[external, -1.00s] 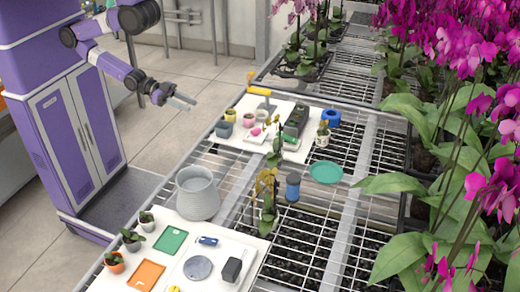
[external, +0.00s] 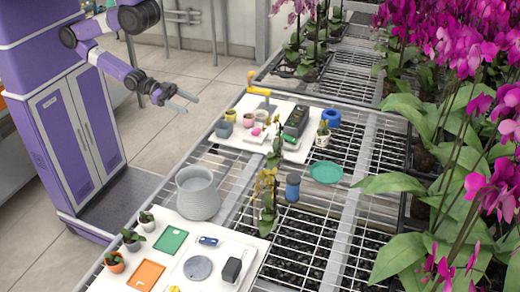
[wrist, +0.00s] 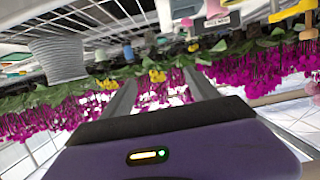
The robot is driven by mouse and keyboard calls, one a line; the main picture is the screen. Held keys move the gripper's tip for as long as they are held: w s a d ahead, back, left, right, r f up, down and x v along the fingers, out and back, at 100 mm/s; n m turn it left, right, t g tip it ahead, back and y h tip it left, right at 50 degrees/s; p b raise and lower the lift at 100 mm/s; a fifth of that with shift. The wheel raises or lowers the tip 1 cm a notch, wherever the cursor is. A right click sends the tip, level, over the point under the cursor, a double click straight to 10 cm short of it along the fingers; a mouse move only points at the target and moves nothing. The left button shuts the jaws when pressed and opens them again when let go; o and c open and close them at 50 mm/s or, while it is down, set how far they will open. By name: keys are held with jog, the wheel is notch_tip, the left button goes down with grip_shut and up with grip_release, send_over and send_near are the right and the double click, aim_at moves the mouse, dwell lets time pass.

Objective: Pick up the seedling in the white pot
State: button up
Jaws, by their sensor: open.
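Another seedling in a pale pot (external: 147,222) stands at the left edge of the near white board. My gripper (external: 190,104) is open and empty, in the air left of the bench and well away from both seedlings. In the wrist view its two fingers (wrist: 160,95) stand apart with nothing held; the view is tilted and I cannot make out either seedling there.
Beside the near pale pot are a seedling in a grey pot (external: 132,243) and one in an orange pot (external: 116,265). A large grey ribbed pot (external: 198,199), yellow orchids (external: 268,185) and a blue jar (external: 293,190) stand mid-bench. Tall magenta orchids (external: 480,110) fill the right.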

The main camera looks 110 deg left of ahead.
jog(key=w+d+f+n+g+h+p, duration=0.1)
jog(key=w+d+f+n+h, duration=0.15)
jog(key=d, duration=0.35)
jog(key=w+d+f+n+h+p, duration=0.1)
jog(key=w+d+n+h, duration=0.1)
jog(key=w+d+n, duration=0.3)
jog(key=w+d+f+n+g+h+p, duration=0.1)
jog(key=w+d+f+h+p, duration=0.15)
jog(key=d, duration=0.45)
jog(key=n+g+h, duration=0.6)
jog(key=n+g, duration=0.3)
jog(key=n, duration=0.2)
send_near(145, 224)
jog(key=shift+s+f+p, duration=0.15)
jog(key=shift+f+p, duration=0.25)
jog(key=shift+f, duration=0.15)
jog(key=shift+d+f+n, duration=0.1)
jog(key=shift+n, duration=0.25)
jog(key=x, duration=0.7)
jog(key=shift+d, duration=0.2)
jog(key=shift+c, duration=0.2)
